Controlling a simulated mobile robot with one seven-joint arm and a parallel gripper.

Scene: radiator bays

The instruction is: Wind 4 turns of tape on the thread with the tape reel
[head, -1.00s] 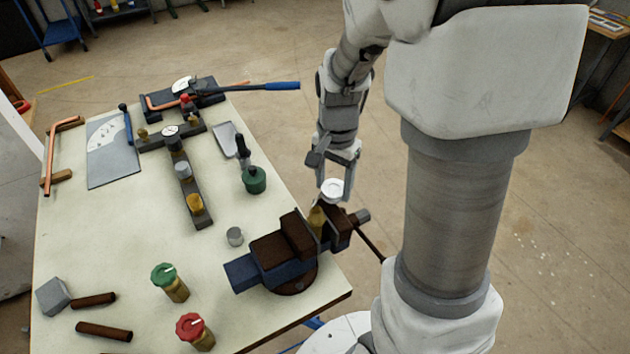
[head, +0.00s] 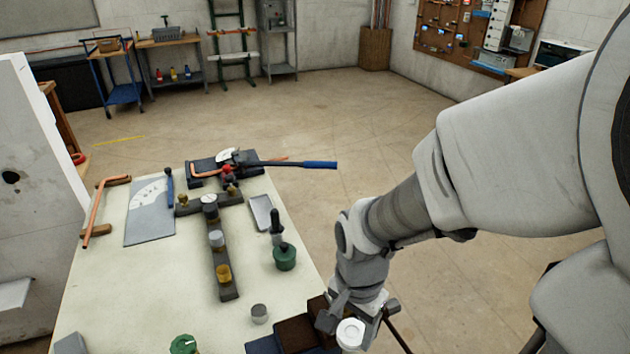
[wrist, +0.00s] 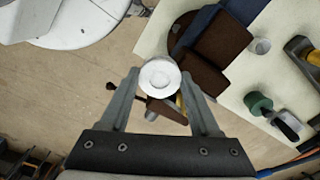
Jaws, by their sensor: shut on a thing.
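The white tape reel (head: 350,334) is at the bottom of the head view, at the right end of the dark vise (head: 300,334). My gripper (wrist: 158,80) is shut on the tape reel, which shows as a round white disc (wrist: 159,77) between the fingertips in the wrist view. The brass fitting (wrist: 181,100) shows only as a small yellow patch just behind the reel. Its thread is hidden, and I cannot tell whether the reel touches it. The vise jaws (wrist: 222,40) lie just beyond the reel.
The bench (head: 120,290) holds a grey cylinder (head: 259,313), a green-capped bottle (head: 285,256), a dark manifold bar with fittings (head: 222,265) and a blue-handled bender (head: 320,165). The vise handle (head: 398,338) sticks out to the right. Open floor lies right of the bench.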

